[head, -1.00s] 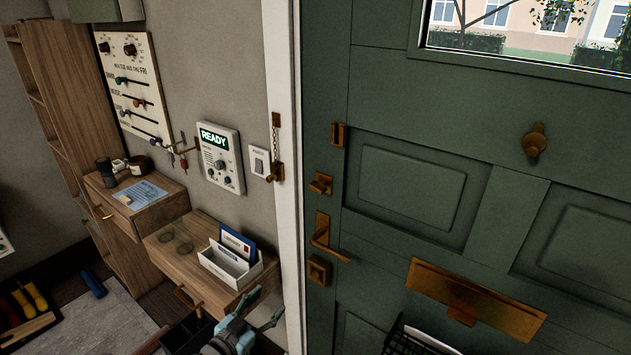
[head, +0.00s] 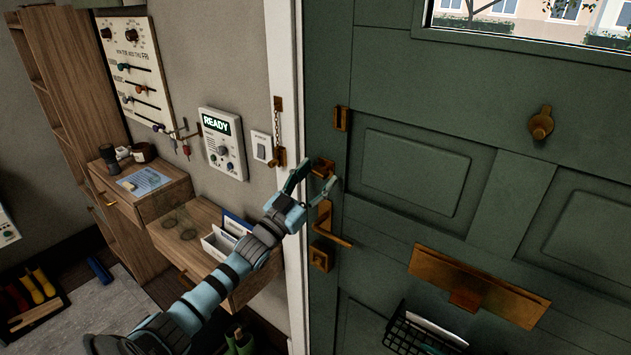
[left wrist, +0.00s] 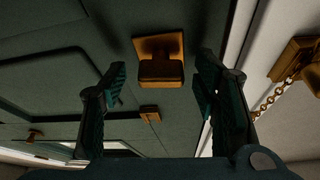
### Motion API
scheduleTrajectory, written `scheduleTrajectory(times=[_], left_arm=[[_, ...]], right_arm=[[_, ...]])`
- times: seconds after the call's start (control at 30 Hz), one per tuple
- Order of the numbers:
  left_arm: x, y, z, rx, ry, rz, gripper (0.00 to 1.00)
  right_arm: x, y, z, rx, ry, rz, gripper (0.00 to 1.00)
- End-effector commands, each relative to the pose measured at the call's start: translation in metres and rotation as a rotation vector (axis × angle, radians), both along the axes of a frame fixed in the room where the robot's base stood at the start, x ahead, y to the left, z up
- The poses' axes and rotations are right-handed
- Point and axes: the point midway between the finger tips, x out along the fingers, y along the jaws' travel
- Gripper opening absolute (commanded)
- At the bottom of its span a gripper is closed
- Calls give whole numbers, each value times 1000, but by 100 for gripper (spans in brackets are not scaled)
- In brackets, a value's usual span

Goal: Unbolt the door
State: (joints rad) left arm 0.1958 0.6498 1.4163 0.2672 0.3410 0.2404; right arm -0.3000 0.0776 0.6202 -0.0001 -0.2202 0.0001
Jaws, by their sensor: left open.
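The green door (head: 420,170) fills the right of the head view and looks closed. A brass thumb-turn (head: 322,166) on a square plate sits near its left edge, above the lever handle (head: 325,222). My left gripper (head: 316,182) is open and empty, its fingers just in front of the thumb-turn and partly over it in the picture. In the left wrist view the thumb-turn (left wrist: 160,68) shows between the two spread fingers (left wrist: 160,80), with gaps on both sides. I cannot tell how deep the fingers reach. My right gripper is out of view.
A door chain (head: 278,130) hangs on the white frame (head: 285,70), left of the fingers. A brass slot plate (head: 340,118) is above the thumb-turn; a square brass lock (head: 321,257) is below the handle. A wooden shelf (head: 180,240) with a letter holder is beneath my arm.

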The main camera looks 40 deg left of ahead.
Motion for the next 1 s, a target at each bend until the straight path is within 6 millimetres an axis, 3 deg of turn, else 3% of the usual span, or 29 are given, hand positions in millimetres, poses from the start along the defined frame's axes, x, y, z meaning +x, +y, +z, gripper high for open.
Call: scheduleTrajectory(times=[0.2,0.5,0.53,1.0], left_arm=[[1,0,1,1,0,0,55],[0,0,1,1,1,1,9],[0,0,1,1,0,0,7],[0,1,-1,113,2,0,7]], right_arm=[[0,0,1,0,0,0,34],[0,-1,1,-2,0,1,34],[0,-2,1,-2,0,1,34],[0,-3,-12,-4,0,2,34]])
